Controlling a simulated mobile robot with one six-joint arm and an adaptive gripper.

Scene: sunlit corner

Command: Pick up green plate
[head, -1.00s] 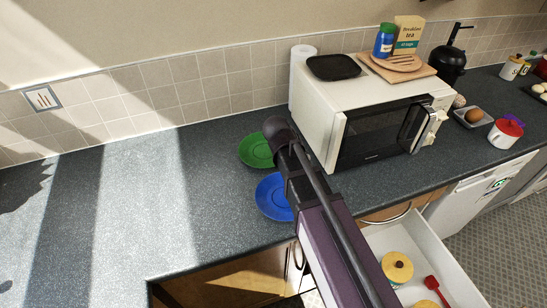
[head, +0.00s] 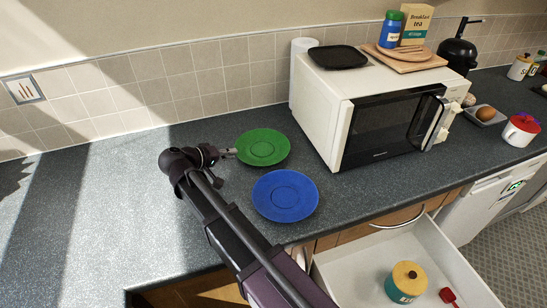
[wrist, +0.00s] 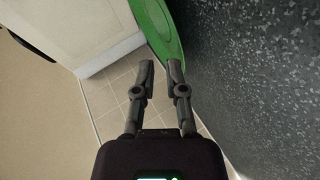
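The green plate (head: 263,147) lies on the dark countertop, left of the microwave. My gripper (head: 231,153) is at the plate's left rim in the head view, reaching in from the left. In the wrist view the two fingertips (wrist: 161,64) are apart, with the near rim of the green plate (wrist: 158,30) at or just beyond the gap between them. I cannot tell whether either finger touches the plate. A blue plate (head: 285,196) lies just in front of the green one, near the counter's front edge.
A white microwave (head: 325,105) stands close to the right of the plates, with a black tray (head: 338,57) on top. An open drawer (head: 350,275) below holds a yellow-lidded jar (head: 406,281). The sunlit counter (head: 110,190) to the left is clear.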

